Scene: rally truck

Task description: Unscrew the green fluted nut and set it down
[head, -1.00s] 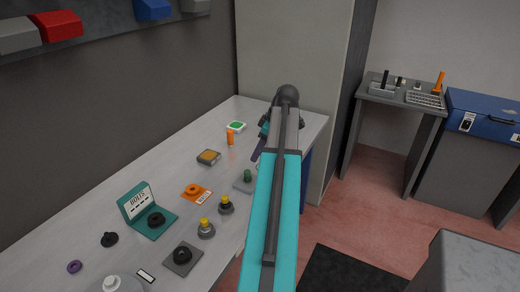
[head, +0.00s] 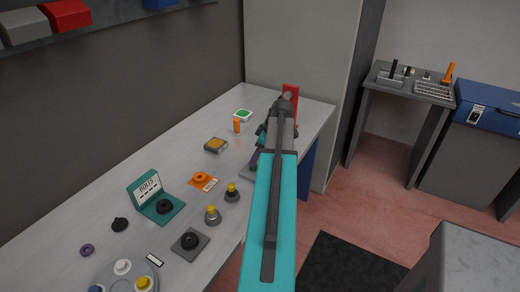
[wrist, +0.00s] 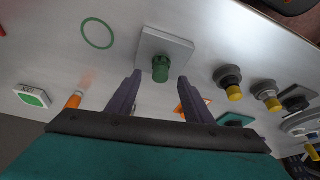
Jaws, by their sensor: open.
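The green fluted nut (wrist: 160,70) stands on a light grey square plate (wrist: 176,45) in the wrist view. My gripper (wrist: 159,77) is open, its two dark fingers apart with the nut showing between their tips. I cannot tell whether the fingers reach around the nut or stop short of it. In the head view my arm hides the nut, and the gripper is mostly hidden too.
A green ring outline (wrist: 97,33) marks clear bench left of the plate in the wrist view. Two yellow-topped knobs (head: 213,215) (head: 232,193), an orange piece (head: 201,177) and an orange cylinder (head: 237,126) stand nearby. A red upright piece (head: 291,92) shows behind my arm.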

